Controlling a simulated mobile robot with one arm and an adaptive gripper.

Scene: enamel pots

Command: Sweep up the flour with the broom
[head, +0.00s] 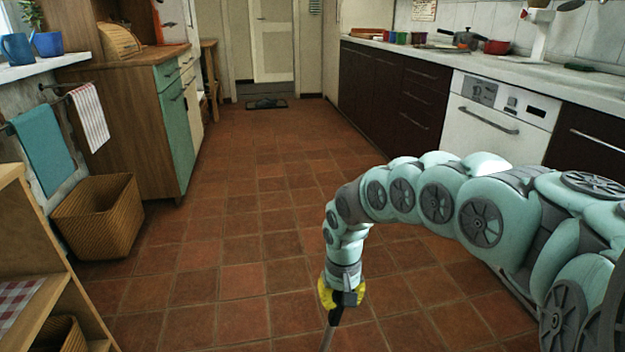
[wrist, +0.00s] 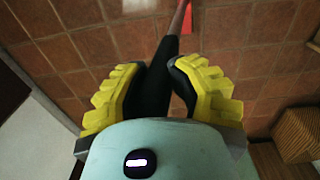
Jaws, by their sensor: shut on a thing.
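My gripper (head: 341,296) with yellow fingers points down over the tiled floor at the lower middle of the head view. In the wrist view my gripper (wrist: 163,72) is shut around a dark handle (wrist: 155,92), which seems to be the broom's. The handle runs out ahead between the fingers to a reddish part (wrist: 182,20) at the top edge. In the head view a thin stretch of the handle (head: 328,336) leaves the bottom edge. The broom's bristles are out of view. I cannot make out any flour for sure; a pale patch (wrist: 138,5) at the wrist view's top edge is unclear.
The tiled floor (head: 225,235) is open down the middle to the far door. A wicker basket (head: 98,215) and wooden shelf (head: 45,285) stand at left. Dark cabinets (head: 385,88) and a white dishwasher (head: 490,118) line the right. A dark mat (head: 266,104) lies by the door.

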